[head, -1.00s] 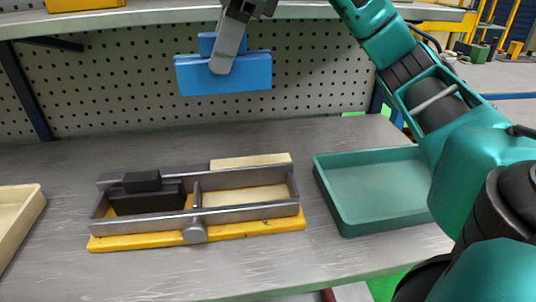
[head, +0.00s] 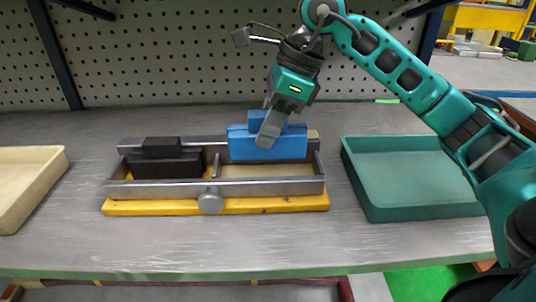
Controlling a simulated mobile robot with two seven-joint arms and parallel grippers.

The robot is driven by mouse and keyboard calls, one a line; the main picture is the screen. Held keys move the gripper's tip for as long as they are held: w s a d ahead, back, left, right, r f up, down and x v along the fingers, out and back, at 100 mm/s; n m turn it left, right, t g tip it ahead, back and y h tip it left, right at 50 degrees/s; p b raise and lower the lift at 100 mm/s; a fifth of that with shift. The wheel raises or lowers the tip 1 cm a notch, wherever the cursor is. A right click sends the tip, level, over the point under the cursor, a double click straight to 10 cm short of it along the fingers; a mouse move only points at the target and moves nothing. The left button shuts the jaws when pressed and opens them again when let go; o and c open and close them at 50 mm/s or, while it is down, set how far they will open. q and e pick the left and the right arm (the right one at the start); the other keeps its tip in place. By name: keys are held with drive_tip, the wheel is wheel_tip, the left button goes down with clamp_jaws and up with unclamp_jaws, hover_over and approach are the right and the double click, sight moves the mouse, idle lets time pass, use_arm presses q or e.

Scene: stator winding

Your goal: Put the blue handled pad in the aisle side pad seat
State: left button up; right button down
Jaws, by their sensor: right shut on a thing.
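The blue handled pad (head: 240,146) is held by its handle in my right gripper (head: 269,128), which is shut on it. The pad hangs upright at the right compartment of the metal fixture (head: 262,187), near its back rail. The pad hides part of that compartment; its pale floor (head: 270,171) shows in front. I cannot tell whether the pad touches the fixture. A black handled pad (head: 165,165) sits in the left compartment. My left gripper is not in view.
The fixture stands on a yellow base (head: 270,205) with a round knob (head: 210,201) in front. A teal tray (head: 400,208) is on the right, and a cream tray (head: 48,170) on the left. A pegboard (head: 180,60) rises behind. The bench front is clear.

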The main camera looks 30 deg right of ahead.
wheel_tip(320, 180, down, 5)
drive_tip(key=shift+r+b, duration=0.2)
drive_tip(key=shift+b, duration=0.3)
drive_tip(key=shift+f, duration=0.15)
drive_tip(key=shift+f, duration=0.2)
drive_tip(key=c, duration=0.9)
unclamp_jaws()
drive_tip(key=shift+r, duration=0.3)
drive_tip(key=p+v, duration=0.2)
drive_tip(key=v, duration=0.9)
drive_tip(key=shift+s+d+r, duration=0.1)
drive_tip(key=shift+s+r, duration=0.05)
drive_tip(key=shift+r, duration=0.25)
